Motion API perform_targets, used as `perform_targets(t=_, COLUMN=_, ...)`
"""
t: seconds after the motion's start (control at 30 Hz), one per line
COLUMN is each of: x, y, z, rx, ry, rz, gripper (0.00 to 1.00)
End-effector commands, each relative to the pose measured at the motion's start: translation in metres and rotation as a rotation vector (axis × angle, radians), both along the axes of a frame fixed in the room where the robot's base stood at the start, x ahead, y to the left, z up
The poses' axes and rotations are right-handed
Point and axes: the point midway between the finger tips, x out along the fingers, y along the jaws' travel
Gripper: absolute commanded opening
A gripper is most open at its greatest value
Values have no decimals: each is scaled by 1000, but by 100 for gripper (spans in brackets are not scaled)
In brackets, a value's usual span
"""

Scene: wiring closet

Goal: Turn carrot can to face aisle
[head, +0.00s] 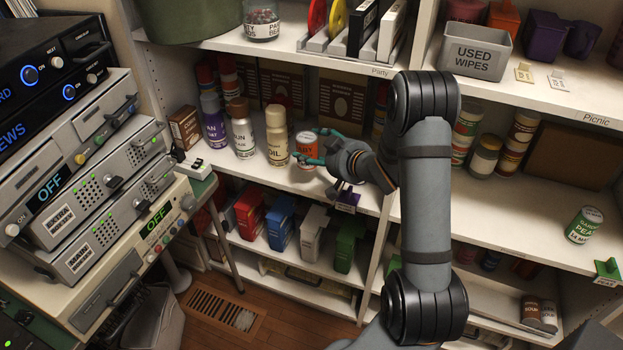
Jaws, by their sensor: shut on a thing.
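My gripper (309,159) has teal fingers and reaches in from the right over the middle shelf. It is shut on a small can (304,141) with an orange-red and white label. The can stands upright, at or very near the shelf surface. The fingers and wrist cover part of its label, so I cannot read the word carrot on it or tell fully which way its front faces.
Dark boxes (345,104) stand behind. A green pea can (584,225) is on the right shelf. My arm crosses the upright divider.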

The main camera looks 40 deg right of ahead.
Motion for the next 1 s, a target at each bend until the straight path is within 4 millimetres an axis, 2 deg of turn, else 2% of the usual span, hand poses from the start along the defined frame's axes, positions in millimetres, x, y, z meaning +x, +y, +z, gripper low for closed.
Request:
perform_targets(t=0.03, x=0, y=1, z=-11, rx=2, ry=1, rz=2, gripper=21)
perform_targets(t=0.1, x=1, y=1, z=-20, rx=0, ry=-1, rz=2, gripper=21)
perform_targets(t=0.27, x=1, y=1, z=-34, rx=0, ry=-2, rz=2, gripper=21)
perform_targets(t=0.4, x=0, y=0, z=-56, rx=0, ry=0, rz=1, gripper=21)
perform_targets(t=0.5, x=1, y=1, z=-66, rx=-2, ry=-2, rz=2, gripper=21)
perform_targets(t=0.93, x=1, y=1, z=-72, rx=-3, ry=-4, rz=1, gripper=21)
perform_targets(t=0.97, x=1, y=1, z=-72, rx=-1, ry=-2, rz=0, gripper=64)
perform_targets(t=1.0, x=1, y=1, z=-71, rx=-1, ry=-1, rz=0, gripper=66)
